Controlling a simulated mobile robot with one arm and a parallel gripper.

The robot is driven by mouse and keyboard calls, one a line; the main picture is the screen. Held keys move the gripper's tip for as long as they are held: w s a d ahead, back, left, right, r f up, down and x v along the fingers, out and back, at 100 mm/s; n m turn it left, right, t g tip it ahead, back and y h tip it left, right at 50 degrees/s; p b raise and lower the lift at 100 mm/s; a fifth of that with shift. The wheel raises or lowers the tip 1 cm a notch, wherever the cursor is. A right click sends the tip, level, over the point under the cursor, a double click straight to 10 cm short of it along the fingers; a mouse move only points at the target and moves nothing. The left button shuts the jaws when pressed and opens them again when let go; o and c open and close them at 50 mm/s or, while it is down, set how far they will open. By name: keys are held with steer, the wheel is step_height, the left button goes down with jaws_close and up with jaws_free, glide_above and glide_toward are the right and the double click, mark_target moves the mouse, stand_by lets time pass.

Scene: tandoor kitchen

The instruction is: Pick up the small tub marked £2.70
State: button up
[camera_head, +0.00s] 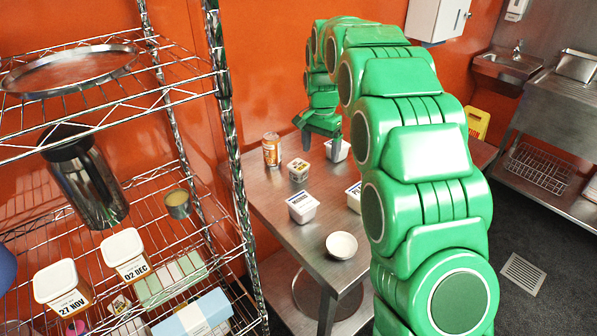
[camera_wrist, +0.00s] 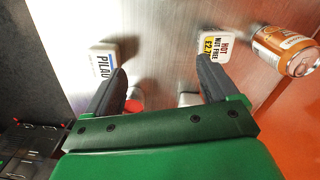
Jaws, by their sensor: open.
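The small tub with a yellow price label stands on the steel table in the head view (camera_head: 298,169), beside an orange can. In the wrist view, the tub (camera_wrist: 213,46) shows the words HOT, NUT FREE and a partly cut £2.7 mark; the last digit is hidden. My gripper (camera_wrist: 160,75) is open, with bare table between its fingertips. The tub lies just beyond the right finger's tip, partly covered by it. In the head view my gripper (camera_head: 321,142) hangs over the back of the table, to the right of the tub.
The orange can (camera_head: 271,150) stands close to the tub. A PILAU tub (camera_wrist: 103,61) lies beyond the left finger. Another white tub (camera_head: 302,206) and a white bowl (camera_head: 341,245) are nearer the front. A wire shelf (camera_head: 150,178) stands at left; an orange wall is behind.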

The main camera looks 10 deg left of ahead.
steer(key=m, duration=0.1)
glide_above(299, 165)
steer(key=f, duration=0.7)
steer(key=shift+w+d, duration=0.1)
steer(key=shift+d, duration=0.1)
steer(key=shift+a+f, duration=0.15)
steer(key=shift+f, duration=1.8)
steer(key=shift+a+f, duration=0.15)
steer(key=shift+f, duration=1.75)
steer(key=shift+c, duration=0.3)
steer(key=c, duration=0.9)
